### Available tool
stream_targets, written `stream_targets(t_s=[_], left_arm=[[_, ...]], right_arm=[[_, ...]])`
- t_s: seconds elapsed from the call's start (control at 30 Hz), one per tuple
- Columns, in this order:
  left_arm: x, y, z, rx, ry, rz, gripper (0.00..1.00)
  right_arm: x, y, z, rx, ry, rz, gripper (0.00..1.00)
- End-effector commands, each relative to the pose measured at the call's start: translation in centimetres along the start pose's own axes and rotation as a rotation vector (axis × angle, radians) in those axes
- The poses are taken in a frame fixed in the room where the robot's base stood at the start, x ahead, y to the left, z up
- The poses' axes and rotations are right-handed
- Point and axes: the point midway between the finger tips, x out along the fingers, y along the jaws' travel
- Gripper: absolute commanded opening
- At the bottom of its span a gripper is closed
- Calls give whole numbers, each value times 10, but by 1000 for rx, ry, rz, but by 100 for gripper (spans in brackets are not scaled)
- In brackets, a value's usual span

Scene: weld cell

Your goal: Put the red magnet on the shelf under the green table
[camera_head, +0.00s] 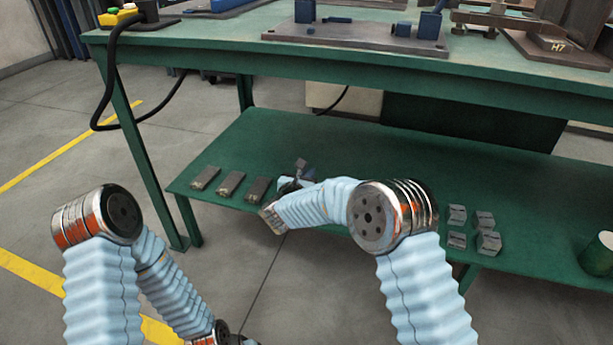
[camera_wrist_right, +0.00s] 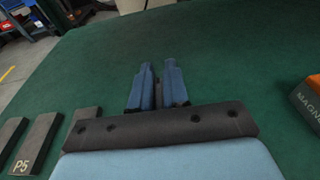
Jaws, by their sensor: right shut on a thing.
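My right gripper (camera_head: 298,172) is low over the left half of the green table's lower shelf (camera_head: 270,130). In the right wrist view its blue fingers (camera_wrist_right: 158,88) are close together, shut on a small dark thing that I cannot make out. An orange-red block (camera_wrist_right: 312,92) marked "MAGN" is at the right edge of that view, on the green surface, apart from the fingers. The block does not show in the head view. My left arm is at lower left; its gripper is not in view.
Several dark bars lie left of my right gripper, one (camera_head: 231,183) in the middle; one is marked P5 (camera_wrist_right: 35,145). Several grey blocks (camera_head: 484,220) and a green cylinder (camera_head: 598,255) are at right. The tabletop (camera_head: 220,45) overhangs the shelf. The shelf's back middle is clear.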

Motion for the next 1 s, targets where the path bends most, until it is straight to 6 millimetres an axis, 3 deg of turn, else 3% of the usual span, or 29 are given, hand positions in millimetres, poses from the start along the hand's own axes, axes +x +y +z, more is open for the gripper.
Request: stream_targets(t_s=[0.1, 0.13, 0.27, 0.53, 0.67, 1.0], left_arm=[[0, 0, 0, 0, 0, 0, 43], [0, 0, 0, 0, 0, 0, 43], [0, 0, 0, 0, 0, 0, 43], [0, 0, 0, 0, 0, 0, 43], [-2, 1, 0, 0, 0, 0, 43], [-8, 3, 0, 0, -2, 0, 43]], right_arm=[[0, 1, 1, 0, -1, 1, 0], [0, 0, -2, -3, 5, 2, 19], [0, 0, -2, -3, 4, 2, 39], [-1, 0, -1, -2, 4, 1, 40], [-10, 0, -1, -3, 4, 2, 40], [-84, 1, 0, -4, 4, 4, 40]])
